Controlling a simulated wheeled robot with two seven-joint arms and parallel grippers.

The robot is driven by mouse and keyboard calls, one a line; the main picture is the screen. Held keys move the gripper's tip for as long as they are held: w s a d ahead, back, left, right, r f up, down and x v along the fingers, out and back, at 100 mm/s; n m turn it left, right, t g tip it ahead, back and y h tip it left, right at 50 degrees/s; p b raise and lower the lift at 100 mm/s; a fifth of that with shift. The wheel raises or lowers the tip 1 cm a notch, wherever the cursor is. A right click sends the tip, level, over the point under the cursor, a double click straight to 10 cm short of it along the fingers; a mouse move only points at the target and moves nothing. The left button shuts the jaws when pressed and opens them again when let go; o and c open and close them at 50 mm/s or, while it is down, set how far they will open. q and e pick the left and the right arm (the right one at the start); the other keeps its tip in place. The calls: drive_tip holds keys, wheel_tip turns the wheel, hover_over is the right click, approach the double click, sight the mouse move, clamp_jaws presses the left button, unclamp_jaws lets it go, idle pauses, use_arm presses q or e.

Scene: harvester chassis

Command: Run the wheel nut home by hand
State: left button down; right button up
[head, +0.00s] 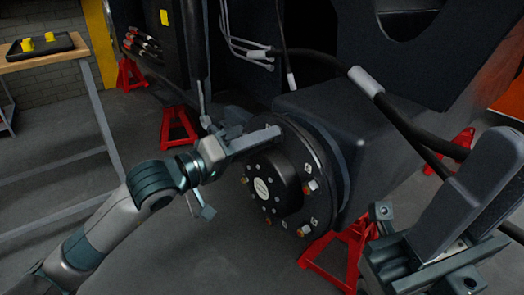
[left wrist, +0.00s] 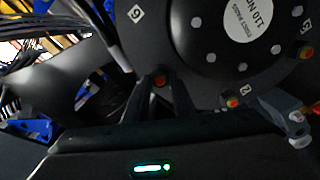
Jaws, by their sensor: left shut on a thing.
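The dark round wheel hub (head: 272,187) has a raised centre cap and a ring of studs and holes. Several nuts with orange or red centres sit on its flange, one at the right (head: 312,185) and one at the bottom (head: 304,230). My left gripper (head: 275,133) reaches the upper part of the hub. In the left wrist view its two fingers (left wrist: 160,92) are closed around a wheel nut (left wrist: 160,80) with a red-orange centre, against the flange near a number tag. How far on the nut sits is hidden. My right gripper (head: 425,235) is at the lower right, away from the hub; its fingertips are unclear.
A dark axle housing (head: 335,120) stands behind the hub, with black hoses (head: 405,125) to its right. Red jack stands (head: 178,127) stand on the floor. A workbench (head: 45,62) at the left bears a black tray (head: 38,46) with yellow pieces.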

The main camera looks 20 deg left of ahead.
use_arm(q)
drive_tip(key=shift+r, duration=0.1)
drive_tip(key=c, duration=1.4)
unclamp_jaws()
drive_tip(key=shift+c, duration=1.2)
drive_tip(key=shift+b+v, duration=0.55)
drive_tip(key=shift+v, duration=0.55)
